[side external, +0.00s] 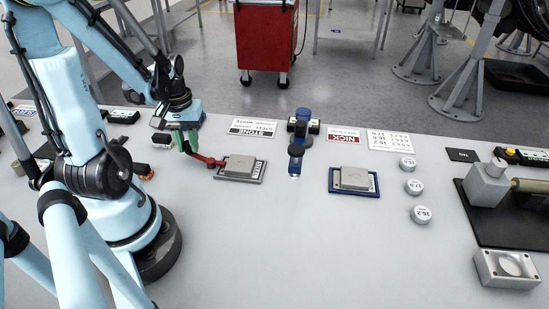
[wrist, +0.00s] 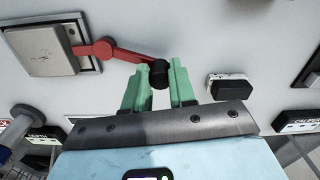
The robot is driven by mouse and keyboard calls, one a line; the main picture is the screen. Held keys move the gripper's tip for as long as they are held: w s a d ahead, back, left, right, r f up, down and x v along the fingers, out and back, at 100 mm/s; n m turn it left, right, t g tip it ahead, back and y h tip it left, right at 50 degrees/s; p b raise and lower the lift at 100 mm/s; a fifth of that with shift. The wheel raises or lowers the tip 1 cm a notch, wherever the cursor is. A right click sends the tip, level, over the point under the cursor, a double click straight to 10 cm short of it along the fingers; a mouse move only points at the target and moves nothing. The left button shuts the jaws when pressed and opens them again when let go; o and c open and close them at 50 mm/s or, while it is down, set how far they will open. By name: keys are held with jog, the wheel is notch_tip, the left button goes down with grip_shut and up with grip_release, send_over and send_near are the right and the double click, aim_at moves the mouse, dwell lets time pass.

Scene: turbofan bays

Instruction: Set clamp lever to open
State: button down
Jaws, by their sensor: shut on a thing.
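The clamp lever (side external: 208,160) is a red arm at the left side of a grey block on a plate (side external: 240,168). In the wrist view the red lever (wrist: 128,53) runs from a round pivot beside the plate (wrist: 88,62) to a black knob (wrist: 159,73). My gripper (wrist: 159,82) has green fingers, one on each side of the black knob, shut on it. In the side view my gripper (side external: 185,145) is at the lever's left end, and the knob is hard to make out there.
A blue-framed plate with a grey block (side external: 354,181) and a blue tool (side external: 297,150) stand to the right. Labelled white discs (side external: 414,188) lie farther right. A small black-and-white block (wrist: 230,86) is right of my fingers in the wrist view. The front of the table is clear.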

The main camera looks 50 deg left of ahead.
jog(key=shift+w+a, duration=0.1)
jog(key=shift+w, duration=0.05)
jog(key=m, duration=0.1)
jog(key=w+m, duration=0.2)
jog(key=shift+a+m, duration=0.25)
jog(key=shift+m, duration=0.15)
jog(key=w+m, duration=0.2)
jog(key=m, duration=0.1)
jog(key=shift+m, duration=0.3)
jog(key=w+m, duration=0.2)
jog(key=m, duration=0.1)
jog(key=shift+d, duration=0.4)
jog(key=shift+w+d+m, duration=0.25)
jog(key=shift+w+m, duration=0.15)
jog(key=shift+m, duration=0.5)
jog(key=shift+w+d+m, duration=0.25)
jog(key=shift+w+m, duration=0.1)
jog(key=shift+m, duration=0.55)
jog(key=shift+d, duration=0.1)
jog(key=c, duration=0.9)
grip_release()
jog(key=shift+r, duration=0.1)
